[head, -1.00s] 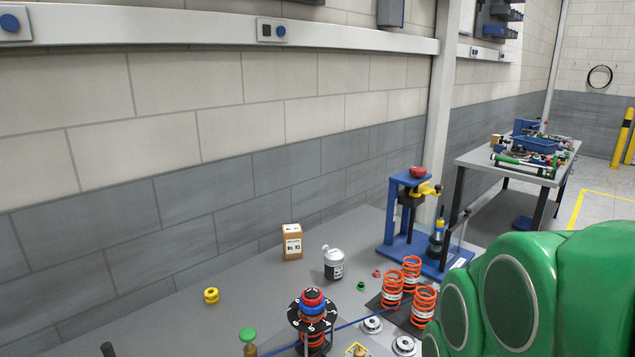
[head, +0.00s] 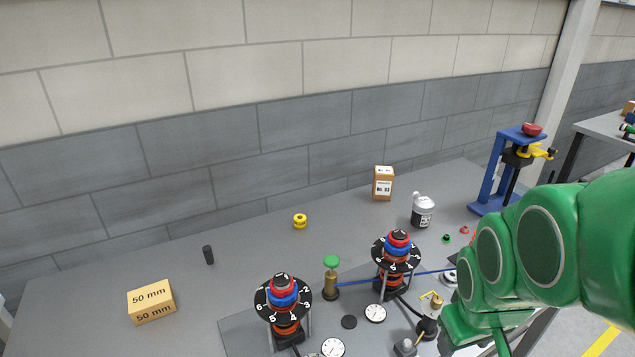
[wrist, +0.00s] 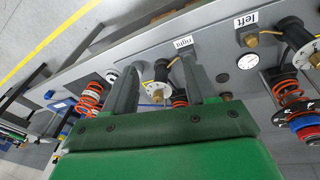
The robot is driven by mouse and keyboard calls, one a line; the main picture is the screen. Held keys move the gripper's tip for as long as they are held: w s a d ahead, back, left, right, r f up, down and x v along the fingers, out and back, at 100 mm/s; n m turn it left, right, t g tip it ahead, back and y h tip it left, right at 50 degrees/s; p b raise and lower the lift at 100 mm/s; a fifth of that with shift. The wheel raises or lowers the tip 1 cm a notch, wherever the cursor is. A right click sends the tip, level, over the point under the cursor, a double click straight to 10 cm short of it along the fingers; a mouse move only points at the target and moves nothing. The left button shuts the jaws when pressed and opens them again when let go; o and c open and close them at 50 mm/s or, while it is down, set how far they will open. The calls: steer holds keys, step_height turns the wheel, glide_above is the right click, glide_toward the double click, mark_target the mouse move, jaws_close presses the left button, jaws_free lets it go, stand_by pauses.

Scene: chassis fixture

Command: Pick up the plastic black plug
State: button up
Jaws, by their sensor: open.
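A small black upright cylinder (head: 208,255), which looks like the plastic black plug, stands on the grey bench at the left in the head view. A flat black disc (head: 349,321) lies near the front; I cannot tell whether it is a plug. My gripper (wrist: 160,66) is open in the wrist view, with two grey-green fingers apart and nothing between them. My green arm fills the right of the head view, well to the right of the cylinder. I cannot make out the cylinder in the wrist view.
A yellow 50 mm block (head: 152,302) sits left of the cylinder. Two spring units with numbered dials (head: 284,297) (head: 397,252), a green-topped brass part (head: 331,278) and gauges stand right of it. Bench around the cylinder is clear.

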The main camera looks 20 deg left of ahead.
steer(key=w+a+r+n+t+y, duration=0.1)
steer(key=w+a+n+t, duration=0.1)
steer(key=w+a, duration=0.45)
steer(key=w+a+n+t+y, duration=0.1)
steer(key=w+a+n+y, duration=0.15)
steer(key=a, duration=0.65)
steer(key=w+a+r+n+t+y, duration=0.1)
steer(key=w+a+n+t, duration=0.15)
steer(key=w+a, duration=0.35)
steer(key=s+a+r+m+y, duration=0.1)
steer(key=s+a+y, duration=0.25)
steer(key=a, duration=1.45)
steer(key=s+a+m+y, duration=0.15)
steer(key=s+a, duration=0.25)
steer(key=a, duration=1.3)
steer(key=m, duration=0.1)
glide_toward(207, 249)
steer(key=shift+w+a+f+t, duration=0.45)
steer(key=shift+a+f, duration=0.2)
steer(key=shift+a, duration=0.2)
steer(key=shift+w+d+f, duration=0.1)
steer(key=shift+w+f, duration=0.05)
steer(key=shift+f, duration=0.1)
steer(key=shift+w+f, duration=0.2)
steer(key=shift+w, duration=0.05)
steer(key=shift+a+x, duration=0.25)
steer(key=shift+x, duration=3.5)
